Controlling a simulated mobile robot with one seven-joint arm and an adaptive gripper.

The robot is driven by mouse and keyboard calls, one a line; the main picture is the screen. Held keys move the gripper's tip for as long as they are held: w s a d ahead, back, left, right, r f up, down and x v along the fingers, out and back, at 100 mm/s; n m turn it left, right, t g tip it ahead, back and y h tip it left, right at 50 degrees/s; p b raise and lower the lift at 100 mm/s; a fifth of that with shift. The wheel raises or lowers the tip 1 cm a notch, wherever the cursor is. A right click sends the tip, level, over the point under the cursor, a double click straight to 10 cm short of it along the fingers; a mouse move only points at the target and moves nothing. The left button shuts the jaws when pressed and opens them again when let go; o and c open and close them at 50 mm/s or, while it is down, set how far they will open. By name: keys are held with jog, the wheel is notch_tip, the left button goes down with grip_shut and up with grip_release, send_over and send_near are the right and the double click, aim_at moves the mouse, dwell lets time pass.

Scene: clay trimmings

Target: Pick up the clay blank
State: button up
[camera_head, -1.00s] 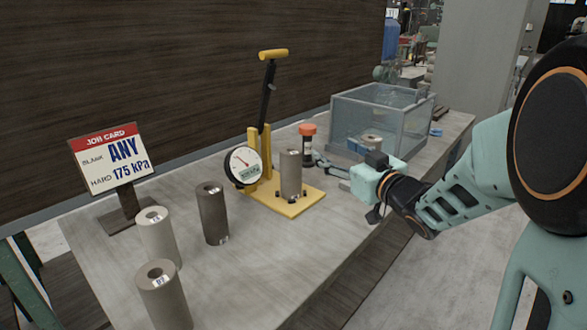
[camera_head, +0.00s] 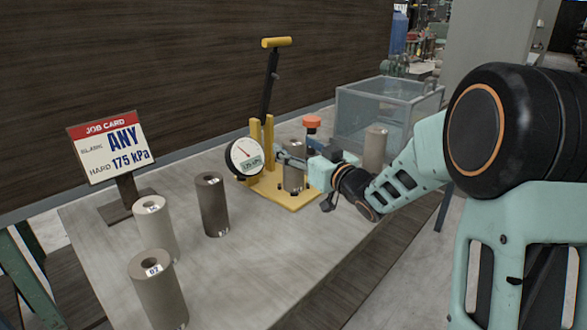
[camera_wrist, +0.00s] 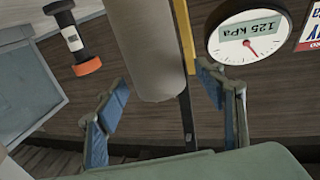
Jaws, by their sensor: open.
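A grey-brown cylindrical clay blank (camera_head: 293,179) stands upright on the yellow base (camera_head: 306,196) of the press, partly hidden by my gripper. It also shows close up in the wrist view (camera_wrist: 148,50). My gripper (camera_head: 290,162) is at this blank, fingers spread. Other blanks stand on the table: a dark one (camera_head: 212,205), a pale one (camera_head: 155,228) and one marked 02 (camera_head: 160,291).
The press gauge (camera_wrist: 249,38) reads 125 kPa. The job card (camera_head: 111,148) says ANY, HARD 175 kPa. Another blank (camera_head: 376,149) stands by the clear tank (camera_head: 360,108). The table's front middle is clear.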

jog(key=shift+x, duration=0.8)
jog(key=shift+c, duration=0.3)
jog(key=shift+d, duration=0.1)
grip_shut()
jog(key=shift+r, duration=0.2)
